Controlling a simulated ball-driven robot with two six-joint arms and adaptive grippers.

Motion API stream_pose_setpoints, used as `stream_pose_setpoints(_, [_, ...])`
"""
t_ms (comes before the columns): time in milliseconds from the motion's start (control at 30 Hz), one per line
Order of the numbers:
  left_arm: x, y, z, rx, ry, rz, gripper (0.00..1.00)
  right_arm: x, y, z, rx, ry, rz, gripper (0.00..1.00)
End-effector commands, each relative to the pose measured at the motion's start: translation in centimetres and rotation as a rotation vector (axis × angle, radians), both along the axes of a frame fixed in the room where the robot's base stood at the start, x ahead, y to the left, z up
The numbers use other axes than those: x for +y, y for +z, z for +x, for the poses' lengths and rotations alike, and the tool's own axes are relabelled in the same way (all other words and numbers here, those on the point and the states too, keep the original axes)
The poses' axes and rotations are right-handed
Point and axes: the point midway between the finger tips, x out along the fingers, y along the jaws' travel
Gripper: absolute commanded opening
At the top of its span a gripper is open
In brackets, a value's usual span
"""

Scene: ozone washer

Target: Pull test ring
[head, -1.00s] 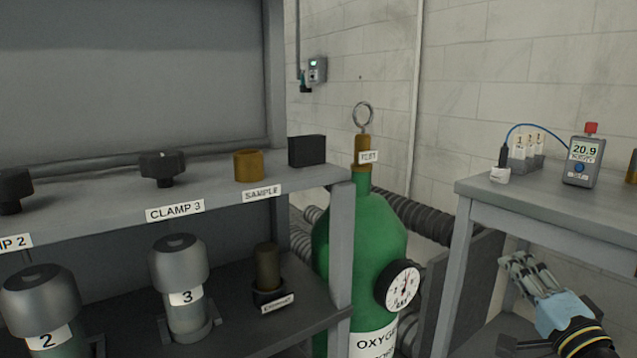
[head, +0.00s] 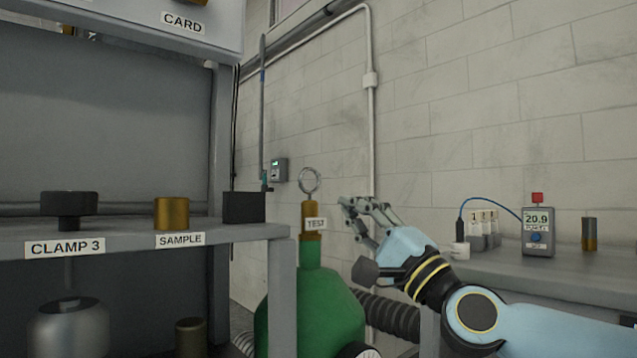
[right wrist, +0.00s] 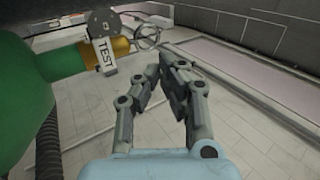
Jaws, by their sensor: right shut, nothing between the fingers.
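The test ring (head: 310,180) is a grey metal ring. It stands upright on a brass fitting (head: 310,218) with a white TEST label, on top of the green oxygen cylinder (head: 310,310). My right gripper (head: 352,207) is shut and empty, to the right of the ring and slightly lower in the head view, apart from it. In the right wrist view the ring (right wrist: 147,36) is just beyond and left of the fingertips (right wrist: 166,62); I cannot tell the exact gap. My left gripper is not in view.
At left is a grey shelf (head: 120,243) with a black CLAMP 3 knob (head: 69,207), a brass SAMPLE cylinder (head: 171,213) and a black block (head: 244,207). At right, a table (head: 560,268) holds a meter reading 20.9 (head: 538,229). A corrugated hose (head: 400,314) runs behind the cylinder.

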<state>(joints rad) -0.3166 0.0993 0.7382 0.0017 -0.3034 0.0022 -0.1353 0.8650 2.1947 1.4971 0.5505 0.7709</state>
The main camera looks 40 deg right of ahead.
Motion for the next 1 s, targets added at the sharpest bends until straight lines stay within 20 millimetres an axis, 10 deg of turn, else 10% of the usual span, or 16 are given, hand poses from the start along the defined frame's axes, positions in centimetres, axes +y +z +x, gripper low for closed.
stream_pose_setpoints(500, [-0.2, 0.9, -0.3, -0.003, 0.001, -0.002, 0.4, 0.6, 5.4, 7.7, -0.003, 0.0, 0.002, 0.0])
stream_pose_setpoints(1000, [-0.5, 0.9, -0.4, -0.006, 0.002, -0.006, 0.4, 0.7, 5.7, 8.4, 0.0, 0.001, -0.001, 0.0])
